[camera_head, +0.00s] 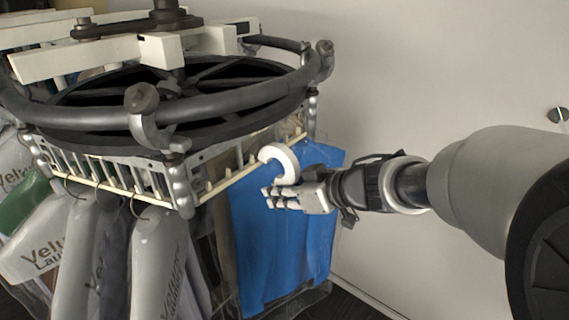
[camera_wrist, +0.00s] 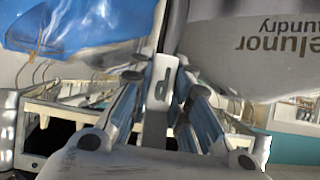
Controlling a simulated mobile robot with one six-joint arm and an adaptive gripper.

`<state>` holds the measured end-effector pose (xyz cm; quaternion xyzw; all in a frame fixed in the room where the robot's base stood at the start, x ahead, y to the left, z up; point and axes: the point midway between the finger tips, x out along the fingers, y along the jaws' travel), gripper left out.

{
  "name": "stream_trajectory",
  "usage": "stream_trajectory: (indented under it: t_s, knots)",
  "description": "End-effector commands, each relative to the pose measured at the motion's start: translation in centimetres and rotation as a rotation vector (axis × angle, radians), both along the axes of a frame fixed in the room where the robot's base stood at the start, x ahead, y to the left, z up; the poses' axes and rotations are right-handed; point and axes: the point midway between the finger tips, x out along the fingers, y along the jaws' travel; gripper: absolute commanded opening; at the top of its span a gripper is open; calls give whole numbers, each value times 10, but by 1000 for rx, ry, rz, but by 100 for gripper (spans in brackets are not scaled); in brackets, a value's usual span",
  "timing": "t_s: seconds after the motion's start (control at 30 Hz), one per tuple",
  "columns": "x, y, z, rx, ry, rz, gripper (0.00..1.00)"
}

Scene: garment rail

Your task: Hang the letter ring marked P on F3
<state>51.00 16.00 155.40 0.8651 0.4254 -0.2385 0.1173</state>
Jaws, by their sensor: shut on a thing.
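A white letter ring (camera_head: 283,160) is in my gripper (camera_head: 272,192) in the head view, and its upper curve stands above the fingers. In the wrist view the ring (camera_wrist: 156,98) shows a dark letter P, upside down or tilted, between the two fingers of my gripper (camera_wrist: 160,85). My gripper is shut on the ring, just right of a cream rail (camera_head: 235,182) with short upright pegs. The ring looks close to this rail; I cannot tell whether they touch. I cannot read an F3 label in either view.
A blue garment (camera_head: 272,245) in a clear cover hangs behind and below my gripper. Several grey covered garments (camera_head: 158,262) hang at the left. A large dark round frame (camera_head: 230,100) sits above the rail.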

Motion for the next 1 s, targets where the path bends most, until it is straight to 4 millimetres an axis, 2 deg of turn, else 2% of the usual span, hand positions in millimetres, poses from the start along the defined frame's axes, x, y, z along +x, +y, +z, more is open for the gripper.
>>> stream_trajectory:
  t_s: [1.0]
  knots:
    - [21,28,1,0,0,1,0]
